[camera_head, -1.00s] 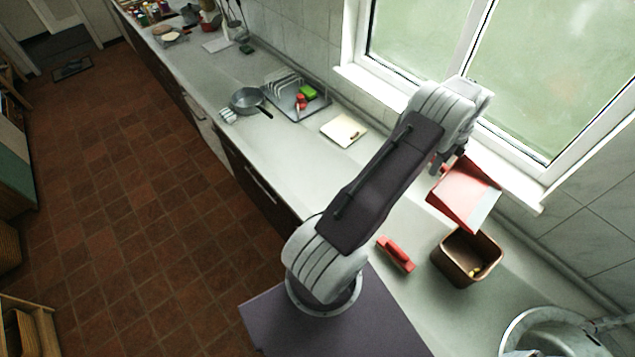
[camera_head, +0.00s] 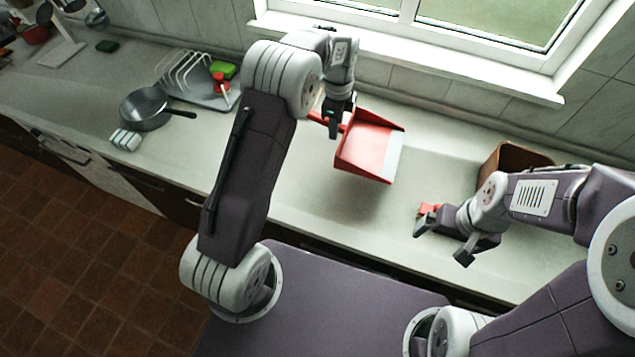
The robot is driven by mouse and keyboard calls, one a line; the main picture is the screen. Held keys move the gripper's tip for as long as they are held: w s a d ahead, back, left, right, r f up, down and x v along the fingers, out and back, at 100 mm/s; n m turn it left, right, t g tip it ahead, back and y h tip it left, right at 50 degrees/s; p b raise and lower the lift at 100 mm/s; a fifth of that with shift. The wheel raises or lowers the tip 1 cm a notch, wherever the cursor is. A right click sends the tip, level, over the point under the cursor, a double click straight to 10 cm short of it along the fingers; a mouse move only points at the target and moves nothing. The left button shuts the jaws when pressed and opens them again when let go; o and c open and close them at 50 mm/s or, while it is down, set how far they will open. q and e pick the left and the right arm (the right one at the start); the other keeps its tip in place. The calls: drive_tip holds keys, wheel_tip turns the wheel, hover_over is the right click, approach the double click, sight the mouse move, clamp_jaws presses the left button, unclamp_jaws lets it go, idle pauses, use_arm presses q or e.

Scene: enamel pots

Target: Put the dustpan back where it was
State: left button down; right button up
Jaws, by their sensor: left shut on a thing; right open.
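The red dustpan (camera_head: 366,146) is in the middle of the head view, above the counter near the window. My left gripper (camera_head: 337,126) is shut on its handle, at the dustpan's left end. The dustpan's pale front lip points right, and a shadow lies on the counter below it. My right gripper (camera_head: 443,239) is open, low over the counter to the right. A red thing (camera_head: 430,209), seemingly the hand brush, shows just behind its jaws and is mostly hidden.
A brown bin (camera_head: 512,158) stands at the back right, partly behind my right arm. The counter under the dustpan is clear.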

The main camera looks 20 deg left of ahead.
use_arm(q)
drive_tip(key=shift+d+f, duration=0.2)
drive_tip(key=shift+d, duration=0.45)
drive_tip(key=shift+d+f, duration=0.2)
drive_tip(key=shift+d, duration=0.4)
drive_tip(key=shift+s+a, duration=0.1)
drive_tip(key=shift+a, duration=0.1)
drive_tip(key=s+a+f, duration=0.1)
drive_tip(key=a+f, duration=0.1)
drive_tip(key=a, duration=0.1)
drive_tip(key=s+a+f+p, duration=0.1)
drive_tip(key=s+a+f, duration=0.1)
drive_tip(key=a, duration=0.2)
drive_tip(key=s+a+f, duration=0.1)
drive_tip(key=a+f, duration=0.1)
drive_tip(key=a, duration=0.1)
drive_tip(key=shift+s+a+f, duration=0.4)
drive_tip(key=shift+a+f, duration=0.15)
drive_tip(key=shift+a, duration=0.05)
wheel_tip(320, 180, down, 4)
drive_tip(key=shift+r+p, duration=0.25)
drive_tip(key=shift+p, duration=0.35)
drive_tip(key=shift+f, duration=0.25)
use_arm(e)
drive_tip(key=shift+d+r, duration=0.4)
drive_tip(key=shift+r, duration=0.15)
use_arm(q)
drive_tip(key=shift+f, duration=0.1)
use_arm(e)
drive_tip(key=shift+f, duration=0.1)
